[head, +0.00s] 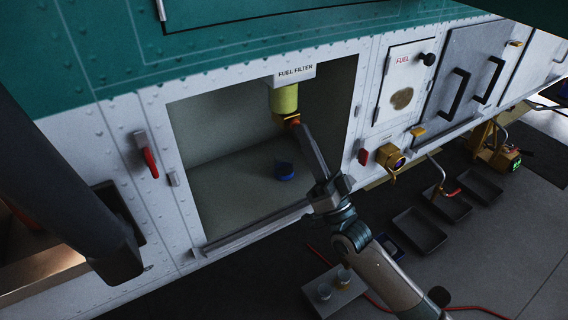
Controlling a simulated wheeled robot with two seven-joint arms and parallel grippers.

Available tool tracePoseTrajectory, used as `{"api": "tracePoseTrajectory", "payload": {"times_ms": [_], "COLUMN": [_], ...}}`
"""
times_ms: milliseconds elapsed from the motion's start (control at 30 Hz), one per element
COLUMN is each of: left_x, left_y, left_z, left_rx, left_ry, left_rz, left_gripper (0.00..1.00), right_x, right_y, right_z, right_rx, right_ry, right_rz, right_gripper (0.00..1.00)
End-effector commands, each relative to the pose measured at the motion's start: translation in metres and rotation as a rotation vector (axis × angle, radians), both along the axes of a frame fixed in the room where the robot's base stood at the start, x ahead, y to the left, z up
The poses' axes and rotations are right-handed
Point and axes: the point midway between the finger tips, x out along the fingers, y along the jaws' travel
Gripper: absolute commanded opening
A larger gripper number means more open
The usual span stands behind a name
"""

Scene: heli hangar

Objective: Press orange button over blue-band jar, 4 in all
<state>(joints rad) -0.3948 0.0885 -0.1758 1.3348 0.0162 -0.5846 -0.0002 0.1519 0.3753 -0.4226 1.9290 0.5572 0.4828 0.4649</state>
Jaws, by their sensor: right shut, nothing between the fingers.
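The blue-band jar (285,175) stands on the floor of the open bay, small and dark with a bright blue band low down. Above it hangs the yellow-green fuel filter bowl (284,99) under a "FUEL FILTER" label. The orange button (293,121) shows as a small orange-red spot at the filter's lower end. My right gripper (299,127) reaches up into the bay from the lower right, shut and empty. Its tip is at the button and covers part of it; I cannot tell whether they touch. My left gripper is out of view.
The bay's lower sill (250,233) and right wall (340,115) lie close to my right arm. A red handle (150,162) is left of the bay. A gold fitting (391,157) sticks out at right.

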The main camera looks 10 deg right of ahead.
Motion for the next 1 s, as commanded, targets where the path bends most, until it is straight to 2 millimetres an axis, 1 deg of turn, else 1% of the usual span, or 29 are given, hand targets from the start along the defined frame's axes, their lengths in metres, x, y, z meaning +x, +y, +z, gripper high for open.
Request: {"api": "tracePoseTrajectory", "payload": {"times_ms": [433, 767, 1000], "left_x": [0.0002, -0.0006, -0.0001], "left_y": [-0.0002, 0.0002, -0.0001], "left_z": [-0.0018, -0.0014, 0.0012], "left_rx": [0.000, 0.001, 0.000], "left_ry": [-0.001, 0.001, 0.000], "left_rz": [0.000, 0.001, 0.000], "left_gripper": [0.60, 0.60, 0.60], "right_x": [0.0090, 0.0094, 0.0044], "right_y": [0.0036, 0.0034, 0.0018], "right_z": [0.0000, 0.0007, 0.0006], "right_rx": [0.000, -0.001, 0.000], "right_ry": [0.001, 0.001, 0.001], "right_rz": [0.001, 0.000, 0.000], "right_gripper": [0.00, 0.00, 0.00]}}
